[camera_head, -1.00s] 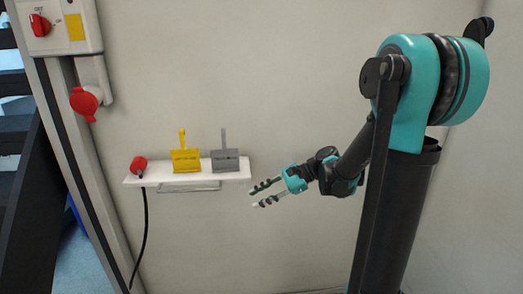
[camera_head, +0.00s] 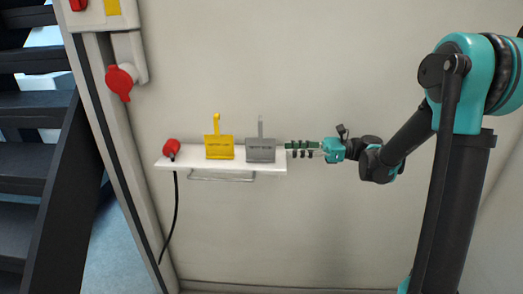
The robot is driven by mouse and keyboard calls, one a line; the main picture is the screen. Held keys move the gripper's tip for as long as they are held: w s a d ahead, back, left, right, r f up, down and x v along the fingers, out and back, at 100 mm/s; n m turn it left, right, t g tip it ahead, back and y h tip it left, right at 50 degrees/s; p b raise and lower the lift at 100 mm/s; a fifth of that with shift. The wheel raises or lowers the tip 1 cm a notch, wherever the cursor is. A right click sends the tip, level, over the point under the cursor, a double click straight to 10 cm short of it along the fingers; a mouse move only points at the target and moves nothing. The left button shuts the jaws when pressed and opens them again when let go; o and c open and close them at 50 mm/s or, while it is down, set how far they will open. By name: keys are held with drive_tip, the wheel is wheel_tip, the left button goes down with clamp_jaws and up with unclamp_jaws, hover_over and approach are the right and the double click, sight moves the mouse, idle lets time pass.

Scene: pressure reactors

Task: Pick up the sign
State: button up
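Two signs stand upright on a white shelf (camera_head: 190,159) on the wall. The yellow sign (camera_head: 219,148) has a narrow stem with a rounded top. The grey sign (camera_head: 261,151) stands to its right and has a thin stem. Small dark print shows on both but is too small to read. My gripper (camera_head: 287,149) is at the shelf's right end, pointing left, with its fingertips just right of the grey sign. Its fingers look apart with nothing between them. I cannot tell whether a fingertip touches the grey sign.
A red plug (camera_head: 172,147) with a black cable (camera_head: 174,215) hanging down sits at the shelf's left end. A wire handle (camera_head: 222,178) hangs below the shelf. A red socket (camera_head: 121,80) is on the upper left wall, and dark stairs (camera_head: 38,145) are at the far left.

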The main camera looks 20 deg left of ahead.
sight(267, 159)
drive_tip(key=x, duration=0.8)
drive_tip(key=shift+w+a+f, duration=0.1)
drive_tip(key=shift+a, duration=0.3)
clamp_jaws()
